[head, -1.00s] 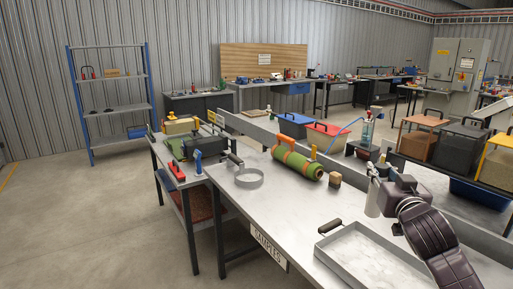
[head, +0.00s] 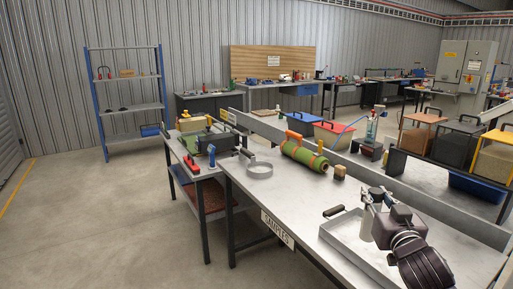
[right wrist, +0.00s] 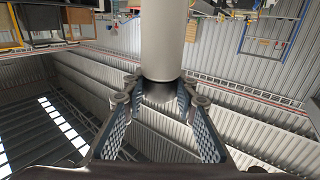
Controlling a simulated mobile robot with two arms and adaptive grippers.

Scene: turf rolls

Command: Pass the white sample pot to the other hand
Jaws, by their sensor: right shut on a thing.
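My right gripper (head: 377,198) is shut on the white sample pot (head: 367,223), a pale upright cylinder. The pot appears in front of the tray's far side in the head view; its height above the tray is hard to tell. In the right wrist view the pot (right wrist: 163,40) runs down between the two fingers (right wrist: 160,92), with a dark end low between them. My left gripper is in neither view.
A shallow grey tray (head: 345,240) lies on the metal bench (head: 290,203). The bench's left front part is clear.

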